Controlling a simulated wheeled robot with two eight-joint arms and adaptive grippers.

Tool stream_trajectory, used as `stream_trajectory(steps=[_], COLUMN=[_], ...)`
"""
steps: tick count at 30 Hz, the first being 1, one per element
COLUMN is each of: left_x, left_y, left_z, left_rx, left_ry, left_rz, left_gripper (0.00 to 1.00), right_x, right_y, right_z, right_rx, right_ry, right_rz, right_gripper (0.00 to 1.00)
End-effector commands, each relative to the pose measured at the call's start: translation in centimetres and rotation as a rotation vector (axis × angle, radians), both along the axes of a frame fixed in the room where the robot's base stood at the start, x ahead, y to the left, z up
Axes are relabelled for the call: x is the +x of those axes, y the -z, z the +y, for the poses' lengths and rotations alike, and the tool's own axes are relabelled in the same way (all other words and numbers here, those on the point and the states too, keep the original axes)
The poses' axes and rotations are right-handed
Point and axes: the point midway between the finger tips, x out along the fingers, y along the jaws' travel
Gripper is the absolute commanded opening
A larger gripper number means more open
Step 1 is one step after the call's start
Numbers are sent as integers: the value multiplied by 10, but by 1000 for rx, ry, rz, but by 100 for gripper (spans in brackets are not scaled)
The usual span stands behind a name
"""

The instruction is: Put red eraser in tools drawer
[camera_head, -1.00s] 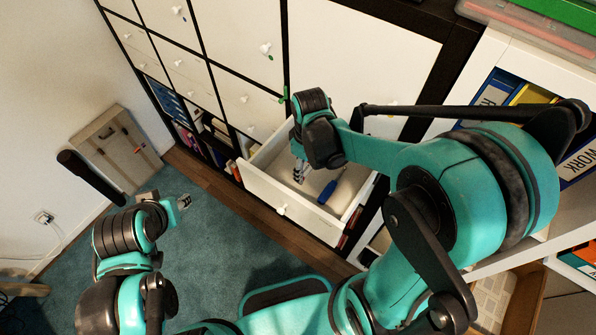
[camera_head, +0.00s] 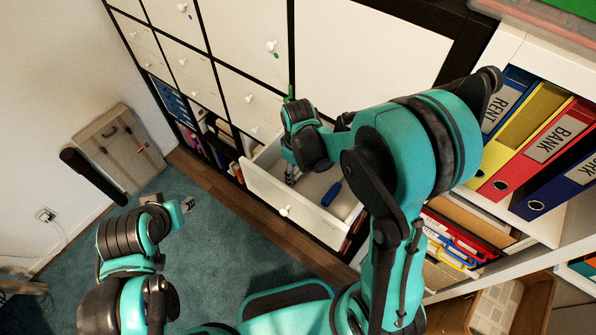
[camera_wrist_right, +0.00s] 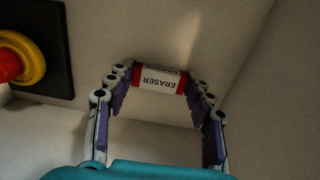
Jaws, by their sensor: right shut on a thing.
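The red eraser (camera_wrist_right: 160,78), with red ends and a white label reading ERASER, shows in the right wrist view. It is held between the fingertips of my right gripper (camera_wrist_right: 159,80), which is shut on it. In the head view my right gripper (camera_head: 291,176) points down into the open white drawer (camera_head: 262,186), near its left side; the eraser cannot be made out there. Pale walls meeting in a corner surround the gripper in the wrist view. My left gripper (camera_head: 188,204) hangs over the carpet, far from the drawer; its finger opening is too small to tell.
A blue-handled object (camera_head: 331,193) lies in the drawer, right of the gripper. A red and yellow round thing (camera_wrist_right: 18,60) on a dark square shows in the wrist view. Closed drawers (camera_head: 240,100) stand behind. A binder shelf (camera_head: 540,150) is on the right.

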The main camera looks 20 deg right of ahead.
Motion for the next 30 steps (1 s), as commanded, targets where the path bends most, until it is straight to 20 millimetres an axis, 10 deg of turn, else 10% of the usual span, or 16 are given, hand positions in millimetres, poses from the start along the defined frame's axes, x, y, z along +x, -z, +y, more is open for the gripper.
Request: stream_trajectory(steps=[1, 2, 4, 17, 30], left_x=[0, 0, 0, 0, 0], left_y=[3, 3, 2, -4, -27], left_z=[0, 0, 0, 0, 0], left_rx=[0, 0, 0, 0, 0], left_ry=[0, 0, 0, 0, 0], left_rz=[0, 0, 0, 0, 0], left_gripper=[39, 39, 39, 39, 39], right_x=[0, 0, 0, 0, 0], right_y=[3, 3, 2, -6, -96], right_z=[0, 0, 0, 0, 0], right_rx=[0, 0, 0, 0, 0], right_ry=[0, 0, 0, 0, 0], right_rz=[0, 0, 0, 0, 0], right_gripper=[21, 55, 73, 73, 73])
